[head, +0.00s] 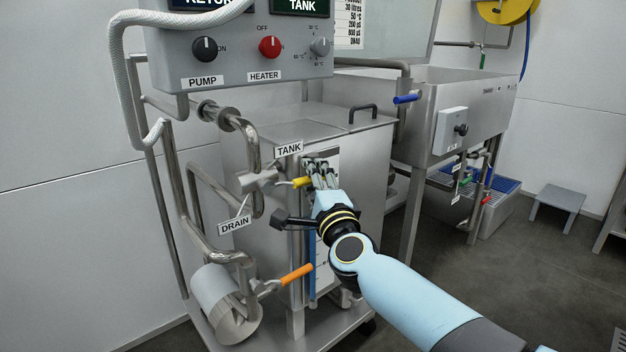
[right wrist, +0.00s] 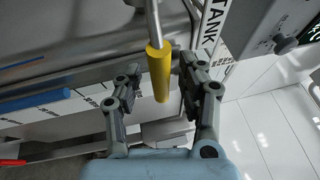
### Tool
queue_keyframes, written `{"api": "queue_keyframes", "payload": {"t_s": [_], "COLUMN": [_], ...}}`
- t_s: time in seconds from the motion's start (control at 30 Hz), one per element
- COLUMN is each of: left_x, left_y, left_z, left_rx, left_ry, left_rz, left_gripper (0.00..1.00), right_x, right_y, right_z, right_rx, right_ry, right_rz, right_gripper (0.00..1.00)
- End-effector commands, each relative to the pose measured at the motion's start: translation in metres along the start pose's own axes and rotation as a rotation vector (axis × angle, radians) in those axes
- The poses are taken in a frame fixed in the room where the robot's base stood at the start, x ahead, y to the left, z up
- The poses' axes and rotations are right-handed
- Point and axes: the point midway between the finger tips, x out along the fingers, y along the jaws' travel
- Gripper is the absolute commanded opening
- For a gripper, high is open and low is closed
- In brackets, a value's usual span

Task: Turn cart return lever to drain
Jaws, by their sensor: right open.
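The return lever has a yellow grip (head: 302,181) on a metal rod, pointing right from a valve (head: 258,181) on the cart's pipes. The TANK label (head: 288,149) is above it and the DRAIN label (head: 235,226) is below left. My right gripper (head: 318,170) is open at the grip's end. In the right wrist view, the yellow grip (right wrist: 158,72) lies between the two open fingers (right wrist: 160,88), with a gap on the left finger's side; contact on the right side is unclear. My left gripper is not in view.
An orange-handled lever (head: 297,273) sits lower on the cart. Above is a control panel (head: 240,50) with PUMP and HEATER knobs. The cart's steel tank (head: 355,140) stands close behind the gripper. A steel sink (head: 450,105) is at the right; the floor there is partly open.

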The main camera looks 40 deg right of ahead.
Motion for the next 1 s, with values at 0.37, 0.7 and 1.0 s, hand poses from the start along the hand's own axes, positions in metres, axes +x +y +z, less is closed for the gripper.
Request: {"api": "queue_keyframes", "payload": {"t_s": [0.37, 0.7, 1.0], "left_x": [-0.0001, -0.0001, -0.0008], "left_y": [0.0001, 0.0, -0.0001], "left_z": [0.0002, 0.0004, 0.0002], "left_rx": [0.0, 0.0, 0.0], "left_ry": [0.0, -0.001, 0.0], "left_rz": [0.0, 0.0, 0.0], "left_gripper": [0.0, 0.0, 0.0], "right_x": [0.0002, 0.0001, 0.0001], "right_y": [-0.0002, -0.0002, -0.0002], "right_z": [0.0, 0.0, 0.0002], "right_rx": [0.0, 0.0, 0.004], "right_ry": [0.0, 0.0, 0.0], "right_rz": [0.0, 0.0, 0.001], "right_gripper": [0.19, 0.0, 0.0]}}
